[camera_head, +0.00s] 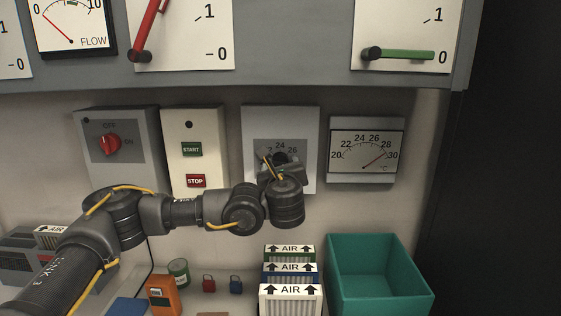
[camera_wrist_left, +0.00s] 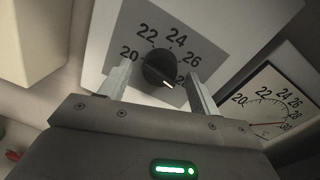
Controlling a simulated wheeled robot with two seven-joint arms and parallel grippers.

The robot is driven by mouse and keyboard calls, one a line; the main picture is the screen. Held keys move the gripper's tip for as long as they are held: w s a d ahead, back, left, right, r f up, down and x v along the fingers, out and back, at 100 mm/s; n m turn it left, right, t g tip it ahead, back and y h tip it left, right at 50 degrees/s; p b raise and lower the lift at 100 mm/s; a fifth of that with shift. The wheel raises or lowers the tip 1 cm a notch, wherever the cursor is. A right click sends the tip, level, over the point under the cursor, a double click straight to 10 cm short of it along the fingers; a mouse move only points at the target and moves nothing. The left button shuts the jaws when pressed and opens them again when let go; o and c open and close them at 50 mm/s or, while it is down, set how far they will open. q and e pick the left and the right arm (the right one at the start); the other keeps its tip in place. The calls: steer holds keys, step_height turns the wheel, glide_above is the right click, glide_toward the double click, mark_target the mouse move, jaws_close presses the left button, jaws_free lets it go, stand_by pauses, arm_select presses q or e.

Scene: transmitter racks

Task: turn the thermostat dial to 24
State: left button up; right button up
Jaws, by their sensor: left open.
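The thermostat (camera_head: 255,122) is a white box on the wall with a grey scale plate, between the start/stop box and the gauge. In the left wrist view its black round dial (camera_wrist_left: 160,67) sits amid the numbers 20 to 28, and its white mark points down and right, toward the partly hidden 28 end. My left gripper (camera_head: 274,166) is in front of the thermostat and covers part of the dial in the head view. In the wrist view its two fingers (camera_wrist_left: 160,88) are open, one on each side of the dial, with gaps showing. My right gripper is not in view.
A temperature gauge (camera_head: 366,150) right of the thermostat has its red needle near 30. Left are the start/stop box (camera_head: 188,124) and a red rotary switch (camera_head: 109,144). Below stand AIR filters (camera_head: 290,291) and an empty-looking teal bin (camera_head: 385,290).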

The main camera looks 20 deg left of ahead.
arm_select(q)
steer(key=shift+w+a, duration=0.1)
steer(key=shift+w, duration=0.25)
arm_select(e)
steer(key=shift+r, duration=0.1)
